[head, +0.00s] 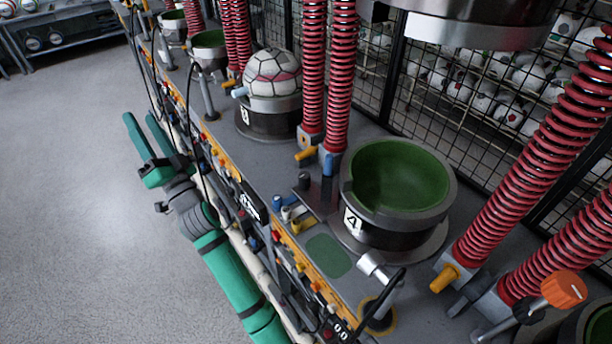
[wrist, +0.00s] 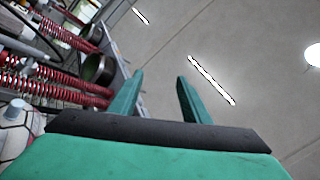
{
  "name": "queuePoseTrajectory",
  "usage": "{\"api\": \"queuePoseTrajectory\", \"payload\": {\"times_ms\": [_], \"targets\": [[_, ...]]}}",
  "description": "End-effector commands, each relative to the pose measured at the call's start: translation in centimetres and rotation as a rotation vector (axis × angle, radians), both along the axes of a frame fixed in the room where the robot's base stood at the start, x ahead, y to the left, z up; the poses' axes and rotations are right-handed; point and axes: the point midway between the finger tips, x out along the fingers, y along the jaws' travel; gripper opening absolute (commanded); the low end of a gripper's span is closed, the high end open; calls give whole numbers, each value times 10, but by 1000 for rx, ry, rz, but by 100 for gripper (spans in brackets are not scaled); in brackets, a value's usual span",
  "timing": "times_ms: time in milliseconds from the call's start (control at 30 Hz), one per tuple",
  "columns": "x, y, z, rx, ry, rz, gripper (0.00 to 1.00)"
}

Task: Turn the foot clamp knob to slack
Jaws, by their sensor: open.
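My green gripper (head: 140,120) is open and empty, held over the floor left of the press bench. Its two fingers also show apart in the wrist view (wrist: 160,77), with nothing between them. No part is labelled as the foot clamp knob. Candidates are a yellow knob (head: 445,278) at the foot of the right red springs, a yellow knob (head: 306,154) and a blue knob (head: 327,163) at the foot of the middle springs, and a large orange knob (head: 564,290) at lower right. My gripper is apart from all of them.
The bench carries a green-lined cup (head: 400,180) marked 4 and a cup holding a ball (head: 272,73). Red springs (head: 338,80) rise between stations. A black wire fence (head: 450,80) stands behind. The grey floor (head: 70,200) at left is clear.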

Motion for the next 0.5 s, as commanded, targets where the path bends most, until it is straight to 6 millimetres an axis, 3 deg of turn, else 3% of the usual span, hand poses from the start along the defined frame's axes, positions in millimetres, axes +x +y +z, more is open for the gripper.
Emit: {"api": "queuePoseTrajectory", "payload": {"times_ms": [33,233,500], "targets": [[5,10,23,0,-23,25,43],[18,47,97,-9,-72,119,43],[16,89,200,-62,-179,208,43]]}}
